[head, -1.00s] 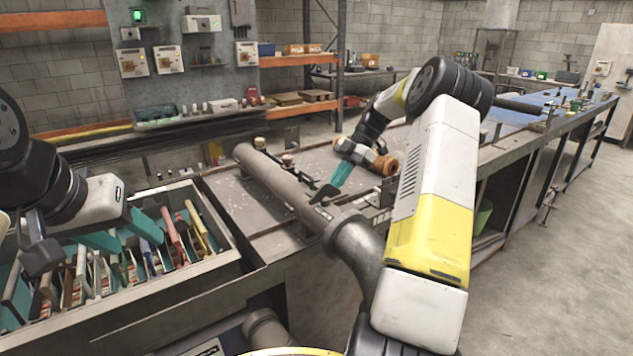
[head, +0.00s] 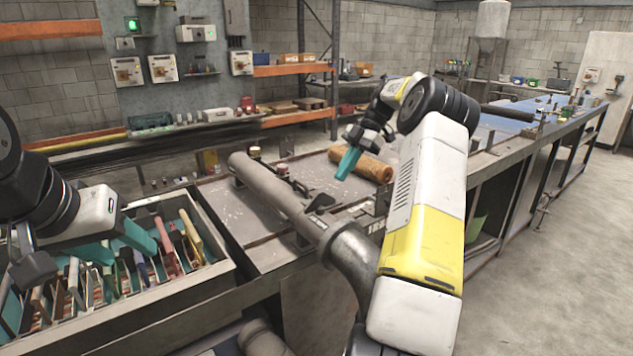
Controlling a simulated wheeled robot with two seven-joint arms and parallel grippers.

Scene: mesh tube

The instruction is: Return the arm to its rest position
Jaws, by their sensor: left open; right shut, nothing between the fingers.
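My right arm reaches out over the workbench, and my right gripper (head: 347,163) has teal fingers that are closed with nothing between them. It hangs above the bench, just left of a brown mesh tube (head: 372,168) lying on the bench top. Its fingers look apart from the tube. My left gripper (head: 118,244) is at the far left, over a box of upright coloured items, with its teal fingers spread apart and empty.
The metal box (head: 195,289) at the lower left holds several upright coloured items (head: 165,245). A thick grey pipe (head: 275,192) runs along the workbench (head: 247,238). A long blue-topped table (head: 540,110) extends to the back right. The floor on the right (head: 560,270) is clear.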

